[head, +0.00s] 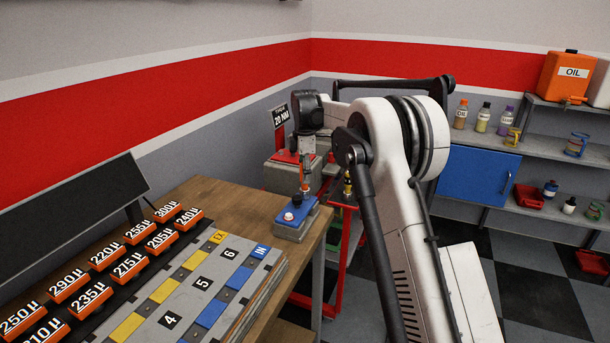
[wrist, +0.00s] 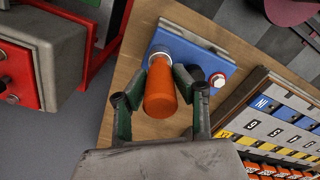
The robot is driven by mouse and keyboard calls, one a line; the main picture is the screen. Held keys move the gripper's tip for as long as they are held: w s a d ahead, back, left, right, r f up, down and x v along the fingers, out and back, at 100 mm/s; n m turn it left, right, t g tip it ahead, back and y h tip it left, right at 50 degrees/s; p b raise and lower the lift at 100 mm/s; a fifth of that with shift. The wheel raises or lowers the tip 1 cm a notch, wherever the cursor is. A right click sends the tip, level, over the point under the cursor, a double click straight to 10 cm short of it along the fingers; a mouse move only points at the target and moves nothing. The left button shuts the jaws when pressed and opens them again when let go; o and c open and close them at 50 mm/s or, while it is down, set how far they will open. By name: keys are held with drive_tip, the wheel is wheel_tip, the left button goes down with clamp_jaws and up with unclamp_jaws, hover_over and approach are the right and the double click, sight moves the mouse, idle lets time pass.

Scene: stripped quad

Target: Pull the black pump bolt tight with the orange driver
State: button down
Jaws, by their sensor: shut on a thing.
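The orange driver (wrist: 160,92) is between the two green fingers of my gripper (wrist: 167,76), which is shut on it. Its far end lines up with a silver ring on a blue block (wrist: 212,56); I cannot tell whether it sits in the ring or just above it. In the head view my gripper (head: 305,178) is over the blue block (head: 303,229) at the bench corner. A grey and red unit (head: 281,174) stands behind, under a "20 NM" sign (head: 279,117). Its red face (wrist: 17,72) carries dark bolt-like ends in the wrist view.
The wooden bench (head: 205,195) holds a numbered tray (head: 190,290) and several orange labelled blocks (head: 75,280) at left. A red frame (head: 338,265) stands beyond the bench edge. Shelves with bottles and a blue cabinet (head: 478,180) are at right.

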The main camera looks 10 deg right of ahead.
drive_tip(key=shift+m, duration=0.4)
drive_tip(key=shift+r, duration=0.1)
idle(0.8)
drive_tip(key=shift+r+p, duration=1)
drive_tip(key=shift+r, duration=1.05)
drive_tip(key=shift+r+p, duration=1.05)
drive_tip(key=shift+r, duration=0.9)
